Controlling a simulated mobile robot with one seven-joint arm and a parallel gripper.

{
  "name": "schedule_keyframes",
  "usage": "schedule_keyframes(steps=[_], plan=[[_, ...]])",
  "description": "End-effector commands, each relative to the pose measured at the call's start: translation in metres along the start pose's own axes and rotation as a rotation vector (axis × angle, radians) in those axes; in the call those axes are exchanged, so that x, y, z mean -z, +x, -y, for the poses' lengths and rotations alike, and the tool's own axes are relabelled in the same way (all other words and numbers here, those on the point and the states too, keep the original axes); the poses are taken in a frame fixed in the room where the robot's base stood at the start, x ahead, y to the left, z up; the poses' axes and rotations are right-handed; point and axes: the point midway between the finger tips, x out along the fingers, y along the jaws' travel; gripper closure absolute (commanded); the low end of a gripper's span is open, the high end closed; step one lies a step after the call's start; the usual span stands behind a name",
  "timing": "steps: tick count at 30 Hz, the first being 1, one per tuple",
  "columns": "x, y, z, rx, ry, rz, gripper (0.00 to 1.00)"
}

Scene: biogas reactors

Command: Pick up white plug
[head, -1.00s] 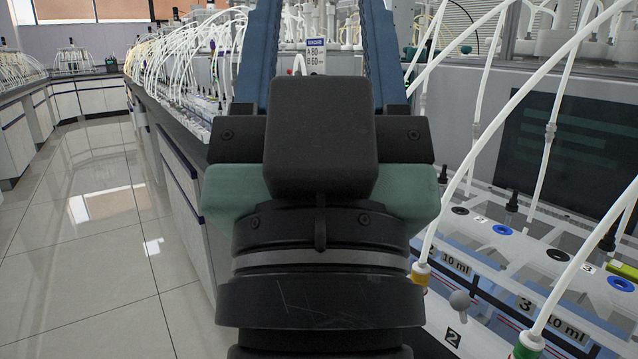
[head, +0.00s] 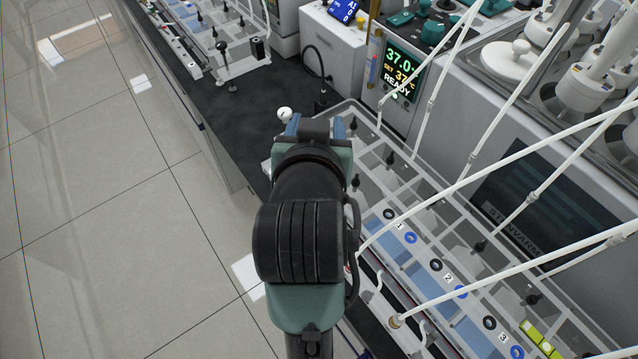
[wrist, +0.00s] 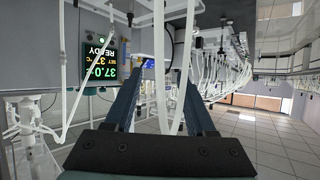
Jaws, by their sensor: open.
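A small white rounded piece (head: 285,114), which looks like the white plug, shows just beyond and left of my gripper's fingertips in the head view. It stands near the dark bench top's edge, by the corner of a clear rack. My gripper (head: 317,124) points away from the head camera; its arm hides much of what lies below. In the wrist view my gripper (wrist: 161,85) has its two blue fingers apart, with nothing held between them. White tubes show in the background between the fingers. I cannot make out the plug for certain in the wrist view.
The clear rack (head: 371,140) with numbered blue-ringed ports runs along the bench at right. White tubes (head: 520,115) cross above it. A heater unit reading 37.0 and READY (head: 398,70) stands behind.

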Motion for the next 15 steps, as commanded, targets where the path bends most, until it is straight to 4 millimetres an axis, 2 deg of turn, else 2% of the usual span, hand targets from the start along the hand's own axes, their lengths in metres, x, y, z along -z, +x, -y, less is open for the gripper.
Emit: schedule_keyframes(steps=[1,5,15], plan=[[0.009,-0.012,0.000,-0.007,0.004,0.066,0.44],[-0.007,-0.029,-0.001,-0.028,0.015,0.229,0.44],[-0.044,-0.092,0.001,-0.077,0.038,0.605,0.44]])
